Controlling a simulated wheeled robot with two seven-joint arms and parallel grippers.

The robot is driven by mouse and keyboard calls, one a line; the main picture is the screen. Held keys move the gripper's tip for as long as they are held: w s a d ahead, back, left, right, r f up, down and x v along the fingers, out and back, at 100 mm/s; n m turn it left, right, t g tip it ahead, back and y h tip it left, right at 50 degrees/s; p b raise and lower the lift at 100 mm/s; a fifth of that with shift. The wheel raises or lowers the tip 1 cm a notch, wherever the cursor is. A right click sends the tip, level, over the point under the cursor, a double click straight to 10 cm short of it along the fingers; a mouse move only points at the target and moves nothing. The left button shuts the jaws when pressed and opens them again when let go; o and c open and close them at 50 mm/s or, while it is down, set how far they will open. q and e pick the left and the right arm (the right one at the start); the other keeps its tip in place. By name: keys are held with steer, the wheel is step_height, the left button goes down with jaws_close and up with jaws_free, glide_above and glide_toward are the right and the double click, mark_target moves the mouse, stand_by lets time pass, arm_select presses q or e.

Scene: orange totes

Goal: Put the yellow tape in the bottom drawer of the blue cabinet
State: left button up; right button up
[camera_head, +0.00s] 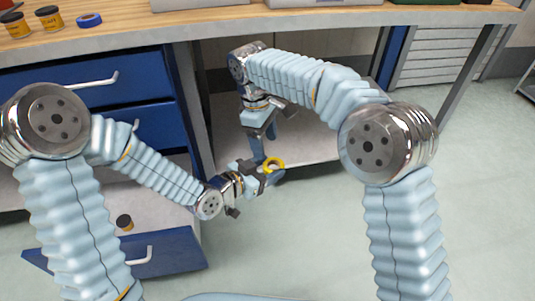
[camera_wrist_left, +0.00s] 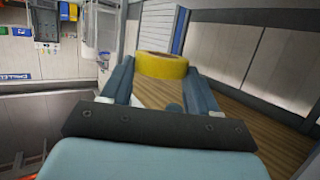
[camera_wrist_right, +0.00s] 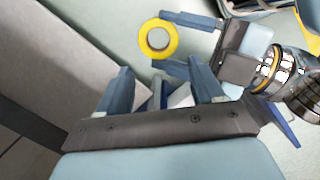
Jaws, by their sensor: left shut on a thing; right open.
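The yellow tape (camera_head: 281,163) is a ring held at the fingertips of my left gripper (camera_head: 270,170), in front of the workbench. In the left wrist view the tape (camera_wrist_left: 160,66) sits between the two fingertips. My right gripper (camera_head: 260,145) is open and empty, pointing down just above the left one. In the right wrist view the tape (camera_wrist_right: 144,42) is beyond the right fingers and apart from them. The blue cabinet (camera_head: 85,88) is at left under the bench. Its bottom drawer (camera_head: 170,257) is pulled out, partly hidden by my left arm.
A dark-lidded jar (camera_head: 124,223) is in the open drawer. Two jars (camera_head: 48,18) and a blue tape roll (camera_head: 89,20) are on the wooden benchtop (camera_head: 190,22). A lower shelf (camera_head: 305,145) lies behind my grippers. Open floor (camera_head: 300,240) is in front.

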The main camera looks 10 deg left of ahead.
mark_target(268, 161)
steer(key=f, duration=0.5)
steer(key=d+f, duration=0.1)
steer(key=f, duration=0.1)
steer(key=shift+s+f, duration=0.2)
steer(key=c, duration=0.7)
arm_select(q)
steer(key=o, duration=1.1)
